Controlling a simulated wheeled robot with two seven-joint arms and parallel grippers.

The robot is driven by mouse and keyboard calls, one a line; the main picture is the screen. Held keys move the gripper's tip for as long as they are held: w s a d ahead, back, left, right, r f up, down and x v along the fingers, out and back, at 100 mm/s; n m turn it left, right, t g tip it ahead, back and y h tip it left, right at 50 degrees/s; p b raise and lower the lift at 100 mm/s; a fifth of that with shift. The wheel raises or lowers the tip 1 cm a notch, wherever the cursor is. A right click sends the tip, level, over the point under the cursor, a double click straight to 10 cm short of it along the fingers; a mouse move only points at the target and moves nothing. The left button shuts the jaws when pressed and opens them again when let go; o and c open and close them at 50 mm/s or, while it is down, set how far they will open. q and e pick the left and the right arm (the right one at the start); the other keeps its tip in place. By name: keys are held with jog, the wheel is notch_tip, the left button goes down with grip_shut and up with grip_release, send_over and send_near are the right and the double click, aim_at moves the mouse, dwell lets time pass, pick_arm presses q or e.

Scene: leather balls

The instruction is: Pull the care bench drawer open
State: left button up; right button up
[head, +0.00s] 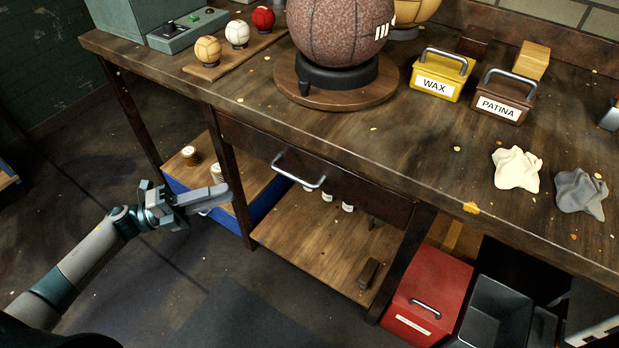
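The care bench (400,150) is a dark wooden workbench. Its drawer (365,194) has a dark wood front just under the benchtop and looks closed, flush with the frame. A silver bar handle (299,172) is fixed on the drawer front. My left gripper (222,192) is in front of the bench, left of the handle and apart from it, with its fingers pointing right. Nothing shows between its fingers, but they overlap from this angle, so their opening is unclear. My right gripper is out of view.
On top stand a large brown ball (340,30), a yellow WAX box (440,75), a brown PATINA box (503,95) and cloths (516,168). Below are a lower shelf (320,245), a blue-sided crate (180,200) and a red box (428,290). The floor in front is clear.

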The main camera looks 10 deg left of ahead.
aim_at(291, 175)
pick_arm(q)
jog(key=shift+s+d+r+m+g+h, duration=0.2)
jog(key=shift+r+m+g+h, duration=0.15)
jog(key=shift+m+g, duration=0.3)
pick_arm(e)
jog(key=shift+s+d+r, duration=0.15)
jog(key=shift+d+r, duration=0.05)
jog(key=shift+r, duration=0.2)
